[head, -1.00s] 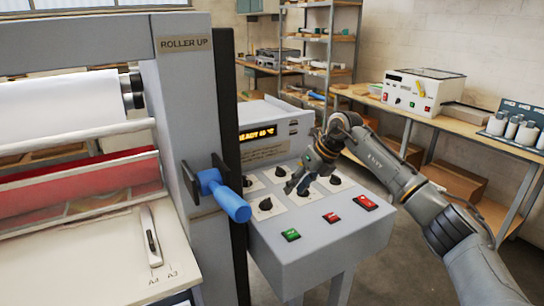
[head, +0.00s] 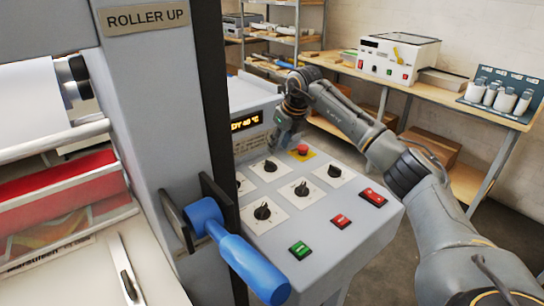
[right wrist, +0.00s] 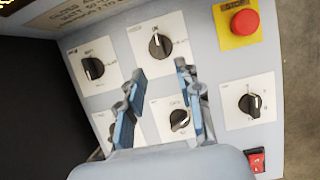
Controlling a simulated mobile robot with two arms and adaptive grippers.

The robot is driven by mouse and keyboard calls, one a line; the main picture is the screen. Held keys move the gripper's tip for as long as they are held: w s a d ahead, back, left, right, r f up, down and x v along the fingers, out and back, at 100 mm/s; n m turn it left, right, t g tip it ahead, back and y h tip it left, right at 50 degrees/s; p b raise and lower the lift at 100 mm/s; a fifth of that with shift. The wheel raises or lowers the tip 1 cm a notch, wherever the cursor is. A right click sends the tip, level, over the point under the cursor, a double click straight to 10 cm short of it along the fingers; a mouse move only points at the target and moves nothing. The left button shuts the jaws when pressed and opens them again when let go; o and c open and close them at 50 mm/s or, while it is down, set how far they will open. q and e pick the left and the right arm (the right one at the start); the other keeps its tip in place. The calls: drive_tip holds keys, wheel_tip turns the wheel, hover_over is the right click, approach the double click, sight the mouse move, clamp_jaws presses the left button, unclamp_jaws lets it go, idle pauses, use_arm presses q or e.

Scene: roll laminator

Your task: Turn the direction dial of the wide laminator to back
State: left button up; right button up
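The wide laminator's sloped control panel (head: 322,222) carries several black dials on white plates. In the back row are a left dial (head: 240,186) and a middle dial (head: 270,166); in front are a left dial (head: 262,211), a middle dial (head: 301,188) and a right dial (head: 334,171). Their labels are too small to read, so I cannot tell which is the direction dial. My right gripper (head: 285,138) is above the panel's back edge near the display. In the right wrist view its fingers (right wrist: 160,72) are apart and empty, below the back middle dial (right wrist: 160,45). My left gripper is out of view.
A red stop button (head: 302,150) on yellow sits behind the right dial. Green (head: 300,250) and red (head: 340,221) buttons line the front. A blue-handled lever (head: 245,258) juts out at the left by the roller post. A bench (head: 450,96) stands behind.

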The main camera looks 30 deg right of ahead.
sight(271, 162)
drive_tip(key=p+x, duration=0.1)
drive_tip(key=x, duration=0.5)
drive_tip(key=shift+w+f, duration=0.25)
drive_tip(key=shift+f, duration=0.05)
drive_tip(key=shift+w+f, duration=0.15)
drive_tip(key=shift+f, duration=0.25)
drive_tip(key=shift+w+f+p, duration=0.15)
drive_tip(key=shift+f+p, duration=0.15)
drive_tip(key=shift+f, duration=0.05)
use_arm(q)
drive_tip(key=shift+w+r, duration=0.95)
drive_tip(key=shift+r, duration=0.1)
use_arm(e)
clamp_jaws()
